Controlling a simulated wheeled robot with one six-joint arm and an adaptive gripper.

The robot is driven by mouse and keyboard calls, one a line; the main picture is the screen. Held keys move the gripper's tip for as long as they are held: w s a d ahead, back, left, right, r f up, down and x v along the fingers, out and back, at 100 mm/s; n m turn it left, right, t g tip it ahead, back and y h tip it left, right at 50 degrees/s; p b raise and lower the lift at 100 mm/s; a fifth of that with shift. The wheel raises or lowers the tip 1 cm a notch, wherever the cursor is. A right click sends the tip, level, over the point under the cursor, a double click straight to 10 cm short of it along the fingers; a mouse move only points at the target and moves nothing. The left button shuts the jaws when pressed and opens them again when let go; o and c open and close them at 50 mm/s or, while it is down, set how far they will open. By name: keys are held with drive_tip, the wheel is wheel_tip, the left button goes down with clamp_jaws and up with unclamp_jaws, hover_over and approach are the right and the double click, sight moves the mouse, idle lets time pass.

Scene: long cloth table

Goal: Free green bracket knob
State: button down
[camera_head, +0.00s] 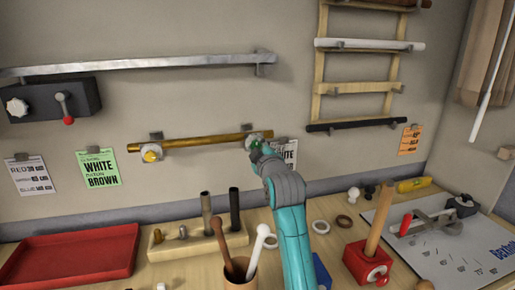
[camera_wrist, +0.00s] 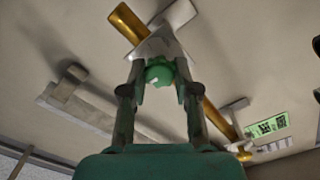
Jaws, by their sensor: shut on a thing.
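The green bracket knob (camera_wrist: 159,74) sits under a pale metal bracket (camera_wrist: 168,40) that carries the brass rod (camera_wrist: 127,24). My gripper (camera_wrist: 160,68) has a finger on each side of the knob and is shut on it. In the head view the brass rod (camera_head: 195,142) lies nearly level against the wall, still resting across both brackets. My gripper (camera_head: 257,146) is at its right end, and only a bit of the green knob (camera_head: 253,143) shows beside it. The left bracket has a yellow knob (camera_head: 151,153).
A metal rail (camera_head: 150,62) runs above the rod and a black bar (camera_head: 352,125) is to the right. Below, the table holds a red tray (camera_head: 75,255), a wooden block with upright pegs (camera_head: 197,240), a cup with sticks (camera_head: 240,268) and a red clamp block (camera_head: 370,264).

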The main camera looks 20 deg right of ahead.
idle(0.4)
drive_tip(key=c, duration=0.8)
unclamp_jaws()
drive_tip(key=shift+c, duration=0.2)
drive_tip(key=shift+s, duration=0.1)
drive_tip(key=s, duration=1.2)
